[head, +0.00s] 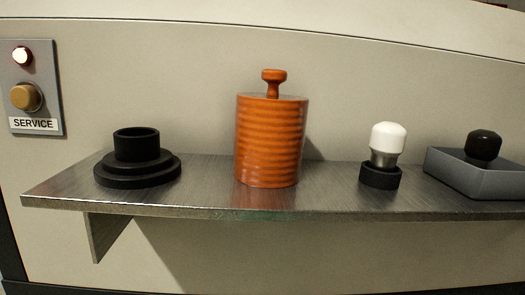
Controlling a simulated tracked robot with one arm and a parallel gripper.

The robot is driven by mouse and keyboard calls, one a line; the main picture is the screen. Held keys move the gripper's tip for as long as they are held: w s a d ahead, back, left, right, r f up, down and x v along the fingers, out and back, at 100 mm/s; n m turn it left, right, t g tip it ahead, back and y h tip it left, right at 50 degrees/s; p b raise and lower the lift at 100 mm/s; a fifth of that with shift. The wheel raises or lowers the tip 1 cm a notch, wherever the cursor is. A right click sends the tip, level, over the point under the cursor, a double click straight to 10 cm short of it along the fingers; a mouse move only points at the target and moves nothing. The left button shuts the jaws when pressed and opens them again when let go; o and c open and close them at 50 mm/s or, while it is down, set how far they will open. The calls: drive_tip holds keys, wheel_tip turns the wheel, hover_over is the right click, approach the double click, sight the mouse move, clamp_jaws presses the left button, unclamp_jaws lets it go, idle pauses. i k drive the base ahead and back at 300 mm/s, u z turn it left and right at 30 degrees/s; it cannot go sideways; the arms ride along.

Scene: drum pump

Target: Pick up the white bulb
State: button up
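The white bulb (388,137) has a rounded white top and a grey metal neck. It stands upright in a small black round socket (380,176) on the right part of the metal shelf (225,200). Nothing touches it from the sides. My gripper is not in the picture, so its distance from the bulb and its state do not show.
An orange ribbed drum (270,140) with a knob stands mid-shelf. A stepped black holder (137,163) is at left. A grey tray (475,172) with a black-topped piece (484,145) is close right of the bulb. A SERVICE panel (45,70) is on the wall.

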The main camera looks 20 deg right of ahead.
sight(388, 139)
drive_tip(key=u, duration=0.85)
drive_tip(key=k, duration=1.2)
drive_tip(key=z, duration=1.8)
drive_tip(key=i, duration=1)
drive_tip(key=u, duration=0.05)
